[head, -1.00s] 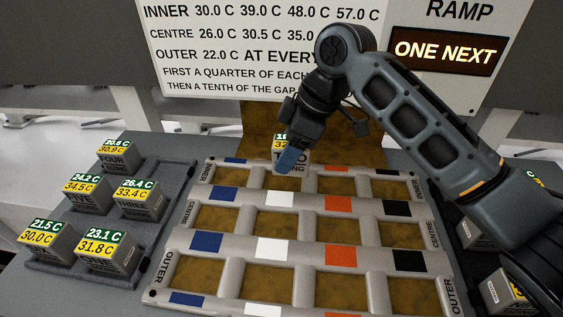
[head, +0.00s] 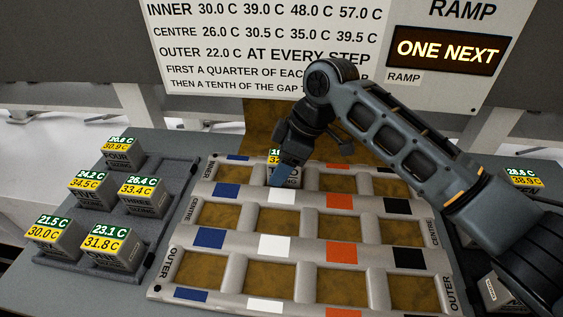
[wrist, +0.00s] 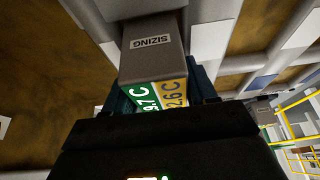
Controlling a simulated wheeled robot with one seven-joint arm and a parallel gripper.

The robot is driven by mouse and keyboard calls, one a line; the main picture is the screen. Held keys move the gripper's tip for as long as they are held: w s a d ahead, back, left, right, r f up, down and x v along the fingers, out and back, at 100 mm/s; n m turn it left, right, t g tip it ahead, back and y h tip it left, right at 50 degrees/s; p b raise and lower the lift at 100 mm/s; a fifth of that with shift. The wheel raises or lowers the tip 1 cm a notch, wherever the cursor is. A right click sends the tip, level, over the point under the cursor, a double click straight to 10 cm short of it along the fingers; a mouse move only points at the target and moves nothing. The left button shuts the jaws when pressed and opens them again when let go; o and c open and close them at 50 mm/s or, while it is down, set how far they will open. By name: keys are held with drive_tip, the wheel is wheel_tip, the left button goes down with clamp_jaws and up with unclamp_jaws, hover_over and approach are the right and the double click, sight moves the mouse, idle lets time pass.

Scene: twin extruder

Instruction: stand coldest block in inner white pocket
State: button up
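In the head view the block (head: 275,156) is at the inner white pocket, in the back row, second column from the left. The arm covers part of this pocket, and I cannot tell whether the block touches its floor. The pocket tray (head: 160,292) has blue, white, orange and black marks.
More blocks stand at right, partly behind my arm. A sign (head: 265,50) and ONE NEXT display (head: 447,52) are behind.

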drive_tip(key=o, duration=0.4)
drive_tip(key=shift+r, duration=0.15)
drive_tip(key=b+v, duration=0.1)
drive_tip(key=v, duration=1.1)
